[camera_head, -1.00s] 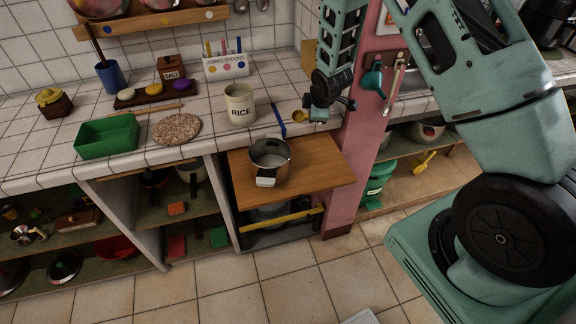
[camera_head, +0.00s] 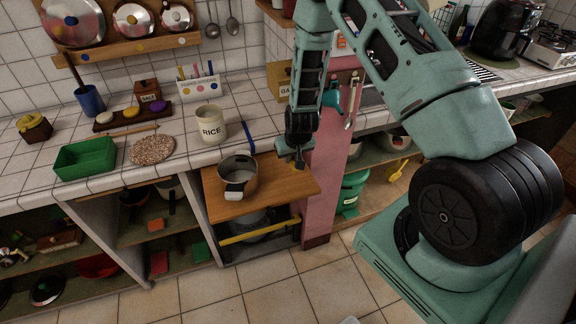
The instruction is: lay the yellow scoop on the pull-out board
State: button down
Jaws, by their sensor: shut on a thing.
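My gripper (camera_head: 298,162) is low over the right rear part of the pull-out wooden board (camera_head: 280,186), pointing down. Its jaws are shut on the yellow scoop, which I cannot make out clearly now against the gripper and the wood. I cannot tell whether the scoop touches the board. A steel pot (camera_head: 238,175) stands on the board's left part, left of my gripper. The board's right front part is bare.
The pink pillar (camera_head: 323,205) stands close right of the board, with a teal scoop (camera_head: 331,97) hanging on it. The RICE canister (camera_head: 211,125) and a blue strip (camera_head: 249,138) are on the counter behind. Another yellow utensil (camera_head: 398,170) lies on the right lower shelf.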

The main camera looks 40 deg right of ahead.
aim_at(291, 174)
jog(key=shift+f+p, duration=0.65)
jog(key=shift+f, duration=1.6)
jog(key=c, duration=1.4)
grip_release()
jog(key=shift+f, duration=0.1)
jog(key=shift+c, duration=0.2)
